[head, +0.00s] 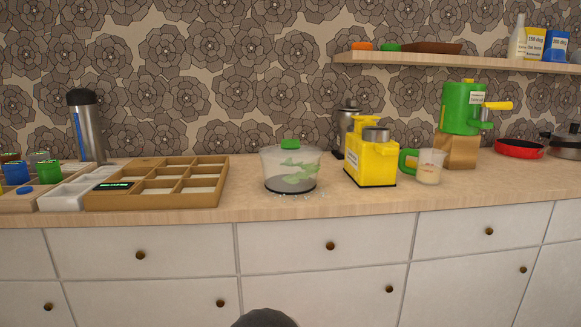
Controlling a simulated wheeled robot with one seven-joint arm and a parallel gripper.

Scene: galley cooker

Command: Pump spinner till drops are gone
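The salad spinner (270,169) stands on the counter near the middle of the head view. It is a clear bowl with a lid and a green pump knob (290,143) on top. Green leaves (297,172) show through its wall. Small pale specks that look like drops (302,195) lie around its base. Whether drops are inside the bowl is too small to tell. My gripper is not in view. A dark rounded shape at the bottom edge may be part of my body.
A yellow appliance (371,164) and a cup with a green handle (429,168) stand right of the spinner. A wooden compartment tray (152,200) lies to its left. The counter's front edge is close to the spinner. A shelf (450,60) hangs at upper right.

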